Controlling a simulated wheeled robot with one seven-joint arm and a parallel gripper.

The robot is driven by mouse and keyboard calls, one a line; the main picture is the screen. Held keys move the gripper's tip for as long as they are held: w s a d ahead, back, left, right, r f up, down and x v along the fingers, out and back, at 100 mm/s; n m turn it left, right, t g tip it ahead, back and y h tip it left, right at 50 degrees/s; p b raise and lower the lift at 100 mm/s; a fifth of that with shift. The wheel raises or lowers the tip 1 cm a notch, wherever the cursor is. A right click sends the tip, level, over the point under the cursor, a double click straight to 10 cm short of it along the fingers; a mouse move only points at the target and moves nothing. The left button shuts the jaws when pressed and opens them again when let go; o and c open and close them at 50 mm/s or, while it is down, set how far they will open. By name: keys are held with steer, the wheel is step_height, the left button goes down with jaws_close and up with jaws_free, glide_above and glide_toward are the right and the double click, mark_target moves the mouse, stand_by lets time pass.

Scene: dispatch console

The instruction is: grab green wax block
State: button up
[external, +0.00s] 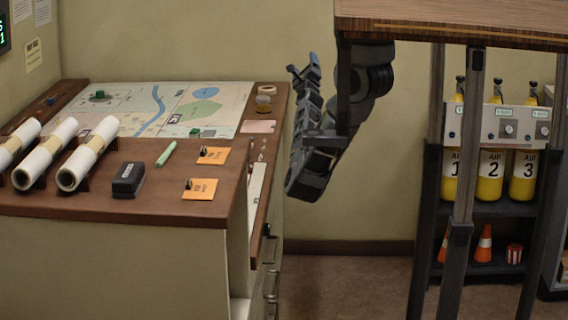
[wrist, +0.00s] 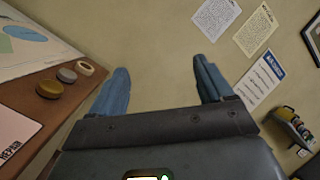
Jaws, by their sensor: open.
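A small green block (external: 195,133) lies at the front edge of the map on the brown console top; I cannot tell whether it is wax. Another small green piece (external: 99,95) sits on a dark base towards the map's back left. A pale green stick (external: 165,153) lies in front of the map. My gripper (external: 303,69) is raised to the right of the console, apart from all of these. In the wrist view my gripper (wrist: 160,67) is open, with two blue fingers spread and nothing between them. No green block shows in the wrist view.
Paper rolls (external: 87,152), a black eraser-like block (external: 128,179) and orange cards (external: 200,189) lie in front. A wooden-topped table (external: 450,25) stands at right.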

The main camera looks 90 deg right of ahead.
mark_target(199, 131)
steer(key=w+a+f+n+t+y+b, duration=0.1)
steer(key=w+f+t+y+b, duration=0.2)
steer(key=w, duration=0.5)
steer(key=w+f+n+t+y+b, duration=0.1)
steer(key=w+n+t+y+b, duration=0.1)
steer(key=w+t+y, duration=0.4)
steer(key=w+a+f+n+t+y+b, duration=0.1)
steer(key=w+t+b, duration=0.15)
steer(key=w, duration=0.65)
steer(key=w+a+f+y+b, duration=0.1)
steer(key=w+a+f+y, duration=0.1)
steer(key=f+y, duration=0.1)
steer(key=w+a+f+n+y+b, duration=0.1)
steer(key=w+a+f+y, duration=0.1)
steer(key=a+f+y, duration=0.1)
steer(key=w+a+f+y+b, duration=0.1)
steer(key=w+a+f+y, duration=0.1)
steer(key=f, duration=0.4)
steer(key=shift+w+a+f+n+y+b, duration=0.1)
steer(key=shift+a+f+n+y+b, duration=0.1)
steer(key=shift+a+y, duration=0.35)
steer(key=shift+a+f+n+y+b, duration=0.2)
steer(key=shift+y, duration=0.55)
steer(key=shift+x, duration=1.15)
steer(key=shift+b+x, duration=0.95)
steer(key=shift+x, duration=1.8)
steer(key=shift+c, duration=0.3)
